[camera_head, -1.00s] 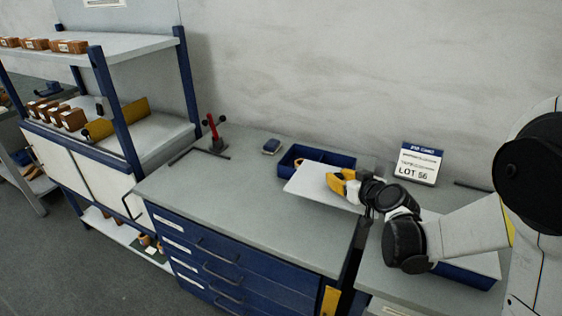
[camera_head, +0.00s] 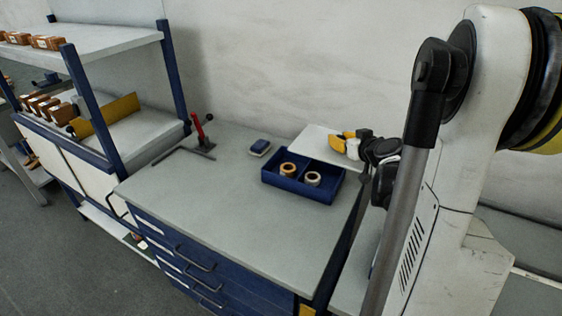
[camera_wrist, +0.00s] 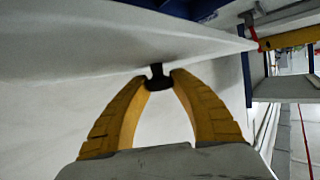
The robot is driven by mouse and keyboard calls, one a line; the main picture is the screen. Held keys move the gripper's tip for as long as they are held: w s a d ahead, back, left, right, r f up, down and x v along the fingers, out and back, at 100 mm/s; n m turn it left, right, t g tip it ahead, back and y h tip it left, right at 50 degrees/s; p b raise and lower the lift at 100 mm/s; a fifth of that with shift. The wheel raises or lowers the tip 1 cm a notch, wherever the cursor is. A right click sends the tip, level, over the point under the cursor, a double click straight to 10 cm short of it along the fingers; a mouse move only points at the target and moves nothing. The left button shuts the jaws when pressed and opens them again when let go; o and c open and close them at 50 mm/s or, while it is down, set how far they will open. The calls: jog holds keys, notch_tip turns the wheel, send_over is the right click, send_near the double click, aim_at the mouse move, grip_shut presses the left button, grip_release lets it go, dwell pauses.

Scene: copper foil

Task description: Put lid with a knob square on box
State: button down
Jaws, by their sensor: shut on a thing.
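The lid is a flat white plate (camera_head: 316,140) behind the blue box in the head view. In the wrist view the lid (camera_wrist: 70,45) spans the upper left, with its dark knob (camera_wrist: 158,76) between my fingertips. My gripper (camera_head: 346,138), with yellow fingers, is shut on the knob; it also shows in the wrist view (camera_wrist: 158,78). The blue box (camera_head: 304,193) stands open on the bench, with two compartments. A copper-coloured roll (camera_head: 288,169) sits in its left compartment and a paler roll (camera_head: 312,179) in its right one. The lid is apart from the box opening.
The grey bench top (camera_head: 220,210) is clear in front of the box. A small blue block (camera_head: 260,148) lies left of the box. A red-handled clamp (camera_head: 201,132) stands further left, near the shelf rack (camera_head: 88,105). The wall is behind.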

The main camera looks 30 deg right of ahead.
aim_at(306, 146)
jog(key=shift+w+a+f+b, duration=0.9)
jog(key=shift+w+f+b, duration=0.1)
jog(key=shift+w+f, duration=0.75)
jog(key=shift+w+a+f+b, duration=0.85)
jog(key=shift+w+f+b, duration=0.2)
jog(key=shift+w+f, duration=0.7)
jog(key=shift+w+a+f+b, duration=0.95)
jog(key=shift+w+f, duration=0.55)
jog(key=shift+f, duration=0.4)
jog(key=shift+f+b, duration=0.6)
jog(key=shift+b, duration=0.1)
jog(key=c, duration=1.2)
grip_release()
